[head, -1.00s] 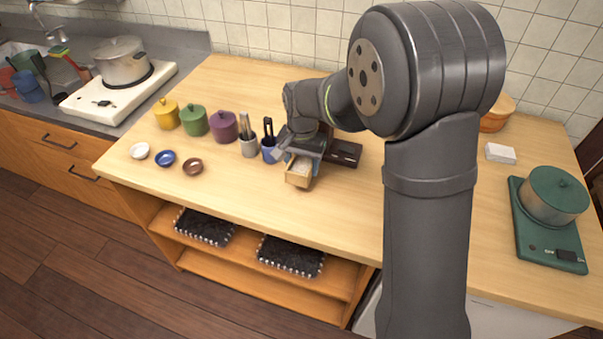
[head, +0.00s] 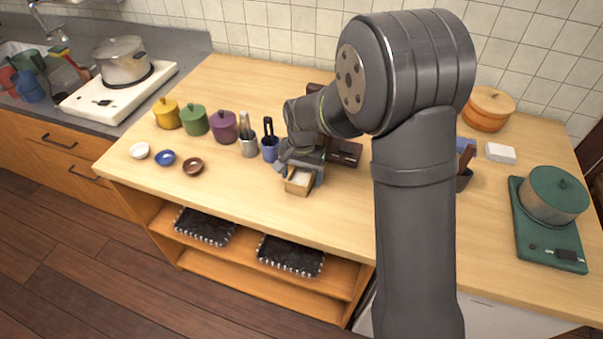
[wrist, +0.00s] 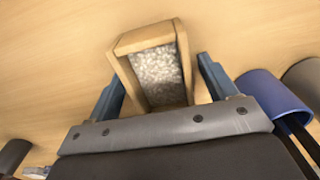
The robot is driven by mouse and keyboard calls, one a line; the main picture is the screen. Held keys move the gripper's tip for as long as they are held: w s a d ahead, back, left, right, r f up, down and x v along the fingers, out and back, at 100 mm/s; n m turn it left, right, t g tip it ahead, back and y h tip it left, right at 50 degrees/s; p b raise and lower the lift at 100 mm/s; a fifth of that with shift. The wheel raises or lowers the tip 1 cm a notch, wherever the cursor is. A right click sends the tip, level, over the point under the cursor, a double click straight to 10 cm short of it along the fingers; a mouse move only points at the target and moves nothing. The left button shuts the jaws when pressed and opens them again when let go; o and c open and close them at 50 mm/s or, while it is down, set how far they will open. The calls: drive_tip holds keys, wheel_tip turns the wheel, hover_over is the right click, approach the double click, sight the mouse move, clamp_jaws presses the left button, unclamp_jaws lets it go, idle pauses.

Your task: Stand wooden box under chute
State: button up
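The wooden box (head: 298,183) is a small, pale, open-topped box on or just above the worktop. In the wrist view the box (wrist: 152,70) holds white grains and sits at a slant between my fingers. My gripper (head: 302,168) is low at the box. Its blue-grey fingers (wrist: 165,88) stand apart, one on each side of the box, with a narrow gap showing on the left; contact on the right is unclear. A dark brown wooden stand (head: 345,153) is just behind and right of the box. The chute is not clearly seen; my arm hides part of the stand.
A blue cup (head: 269,150) with dark utensils and a grey cup (head: 248,146) stand close left of my gripper. Coloured pots, including a purple one (head: 224,128), and small dishes are farther left. The worktop (head: 262,200) is clear in front.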

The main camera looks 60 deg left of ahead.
sight(301, 176)
drive_tip(key=shift+r, duration=0.1)
wheel_tip(301, 176, up, 12)
idle(0.5)
drive_tip(key=shift+f, duration=4.1)
